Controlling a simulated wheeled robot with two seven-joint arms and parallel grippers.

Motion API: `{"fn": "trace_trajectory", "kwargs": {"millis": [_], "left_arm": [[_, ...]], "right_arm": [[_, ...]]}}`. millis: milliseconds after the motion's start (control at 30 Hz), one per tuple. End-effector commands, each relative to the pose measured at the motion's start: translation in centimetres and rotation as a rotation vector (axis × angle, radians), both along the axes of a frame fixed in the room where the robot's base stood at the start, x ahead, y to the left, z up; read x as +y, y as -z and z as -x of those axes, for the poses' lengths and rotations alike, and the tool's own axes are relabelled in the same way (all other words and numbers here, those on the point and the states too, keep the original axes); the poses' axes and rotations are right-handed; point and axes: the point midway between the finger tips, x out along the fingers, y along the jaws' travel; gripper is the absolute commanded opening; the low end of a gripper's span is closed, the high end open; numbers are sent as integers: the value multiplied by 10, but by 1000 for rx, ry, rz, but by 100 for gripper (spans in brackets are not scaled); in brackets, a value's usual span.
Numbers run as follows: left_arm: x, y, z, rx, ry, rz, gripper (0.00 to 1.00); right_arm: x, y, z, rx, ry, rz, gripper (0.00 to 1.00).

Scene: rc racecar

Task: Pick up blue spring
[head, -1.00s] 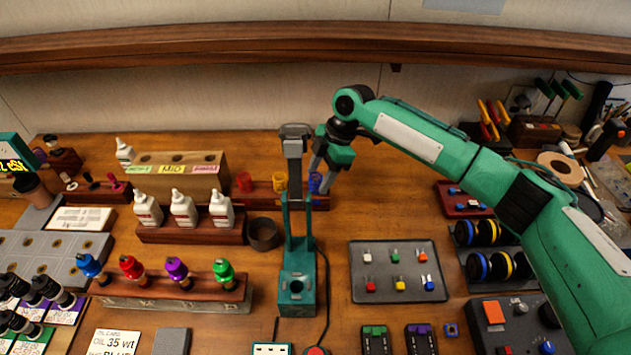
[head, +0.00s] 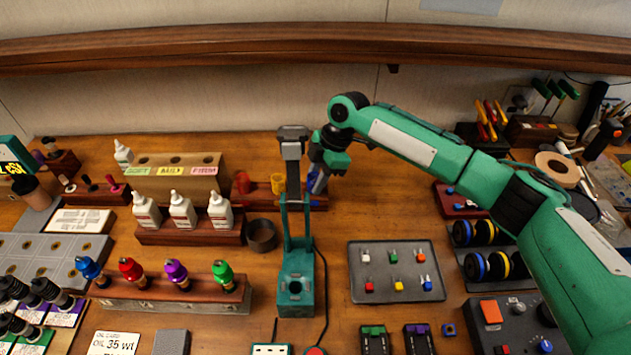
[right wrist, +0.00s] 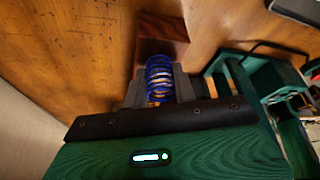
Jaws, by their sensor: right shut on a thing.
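The blue spring (right wrist: 160,79) is upright at the end of the dark wooden spring rack, between the two fingers of my right gripper (right wrist: 159,90) in the right wrist view. The fingers are shut on it. In the head view my right gripper (head: 318,182) reaches down at the rack's right end, just behind the green stand, and mostly hides the blue spring (head: 312,184). My left gripper does not show.
A yellow spring (head: 278,183) and a red spring (head: 242,182) stand on the wooden rack (head: 262,198) to the left. The green stand (head: 296,290) rises close in front. White bottles (head: 183,209) stand left. Bare table lies right of the gripper.

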Motion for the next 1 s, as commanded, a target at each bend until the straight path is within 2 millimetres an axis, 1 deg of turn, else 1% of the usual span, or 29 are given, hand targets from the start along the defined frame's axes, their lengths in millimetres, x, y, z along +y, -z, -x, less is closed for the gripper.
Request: {"fn": "trace_trajectory", "kwargs": {"millis": [167, 267, 367, 600, 700, 833, 1000], "left_arm": [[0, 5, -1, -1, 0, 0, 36], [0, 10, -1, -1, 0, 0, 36], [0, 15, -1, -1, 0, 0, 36], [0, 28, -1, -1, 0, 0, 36], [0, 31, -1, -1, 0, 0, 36], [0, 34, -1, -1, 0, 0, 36], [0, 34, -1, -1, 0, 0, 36]], "right_arm": [[0, -17, -1, -3, -2, -2, 7], [0, -34, -1, -3, -1, -2, 7], [1, -58, 0, -6, -3, -3, 7], [1, -127, -1, -6, -1, -4, 7], [1, -152, 0, -4, -1, -2, 7], [1, -176, 0, -4, -2, -1, 7], [0, -195, 0, -2, 0, -1, 7]]}}
